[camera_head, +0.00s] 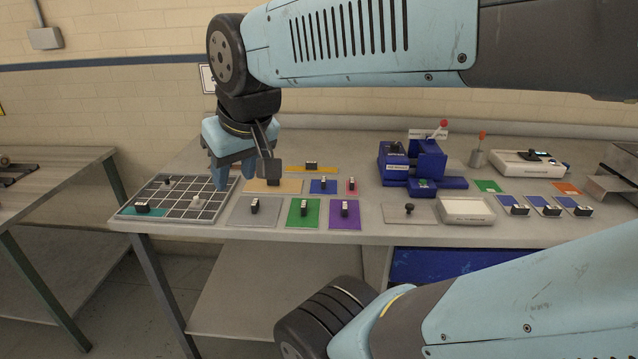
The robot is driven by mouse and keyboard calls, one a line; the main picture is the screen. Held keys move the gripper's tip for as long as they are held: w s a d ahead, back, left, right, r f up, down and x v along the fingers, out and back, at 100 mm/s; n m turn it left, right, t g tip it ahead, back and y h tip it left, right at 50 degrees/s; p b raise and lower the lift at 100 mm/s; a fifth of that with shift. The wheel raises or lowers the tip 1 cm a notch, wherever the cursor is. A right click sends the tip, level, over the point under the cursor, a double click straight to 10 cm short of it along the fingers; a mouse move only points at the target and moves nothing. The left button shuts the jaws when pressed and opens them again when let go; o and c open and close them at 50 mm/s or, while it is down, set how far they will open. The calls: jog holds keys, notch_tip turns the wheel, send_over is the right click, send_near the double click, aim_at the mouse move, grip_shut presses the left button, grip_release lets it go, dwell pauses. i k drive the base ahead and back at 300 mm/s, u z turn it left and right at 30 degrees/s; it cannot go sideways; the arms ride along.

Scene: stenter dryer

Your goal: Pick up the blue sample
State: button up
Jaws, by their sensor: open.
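A blue sample (316,187), a small flat square with a black-and-white block on it, lies on the table between a tan sample (256,186) and a small red one (352,190). Several other blue pieces (511,201) with similar blocks lie in a row at the right, so I cannot tell for certain which blue one is named. My gripper (235,180) is open, points down and appears empty. It is left of the blue sample, near the right edge of the gridded tray (180,213). Its fingertips are partly hard to make out.
Grey (238,212), green (294,213) and purple (335,215) samples lie in front; a yellow one (330,169) lies behind. A blue device (425,158) with a red-knobbed lever stands right of them. A white scale (520,164) is farther right. My arm crosses the upper view.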

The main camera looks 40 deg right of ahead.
aim_at(323, 186)
jog(key=u, duration=0.9)
jog(key=i, duration=0.15)
jog(key=z, duration=3.05)
jog(key=k, duration=0.8)
jog(key=u, duration=0.65)
jog(key=i, duration=1)
jog(key=u, duration=0.1)
